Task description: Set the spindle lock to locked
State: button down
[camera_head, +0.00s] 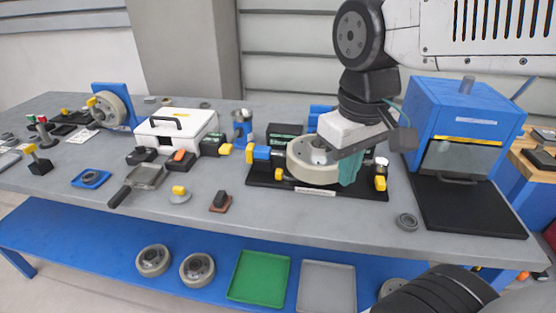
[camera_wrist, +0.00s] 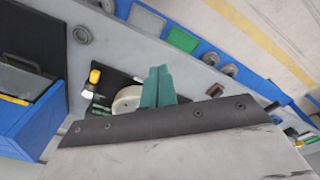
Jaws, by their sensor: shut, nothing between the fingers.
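My gripper (camera_head: 348,172) has teal fingers that are shut with nothing between them. They point down at the right side of a cream wheel (camera_head: 310,168) on a black fixture plate (camera_head: 362,188). In the wrist view the fingers (camera_wrist: 157,82) cover part of the wheel (camera_wrist: 127,101). A yellow and silver part (camera_head: 380,180) stands at the plate's right end, apart from the fingers; it also shows in the wrist view (camera_wrist: 94,77). A small yellow knob (camera_head: 279,174) is at the wheel's front left. I cannot tell which part is the spindle lock, or its setting.
A blue box with a window (camera_head: 468,108) stands right of the fixture, with a black mat (camera_head: 480,215) before it. A white case (camera_head: 178,128), a yellow-topped button (camera_head: 179,193) and several tools lie to the left. The bench front (camera_head: 300,215) is mostly clear.

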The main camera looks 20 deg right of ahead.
aim_at(288, 175)
jog(key=w+a+f+n+g+h, duration=0.1)
jog(key=w+a+f+n, duration=0.2)
jog(key=w, duration=1)
jog(key=w+a+n+g+h, duration=0.15)
jog(key=w+a+n, duration=0.3)
jog(key=w, duration=0.85)
jog(key=w+a+f+n, duration=0.2)
jog(key=w+f+n, duration=0.1)
jog(key=w+f, duration=0.4)
jog(key=shift+m+g+h, duration=0.35)
jog(key=x, duration=0.9)
jog(key=shift+s+d+r, duration=0.1)
jog(key=shift+s+d, duration=0.05)
jog(key=shift+s, duration=0.2)
jog(key=shift+s+d+r, duration=0.1)
jog(key=shift+s+d, duration=0.25)
jog(key=shift+d, duration=0.2)
jog(key=shift+s+d+r, duration=0.1)
jog(key=shift+s+d, duration=0.3)
jog(key=shift+d, duration=0.15)
jog(key=shift+s+d, duration=0.3)
jog(key=shift+d, duration=0.1)
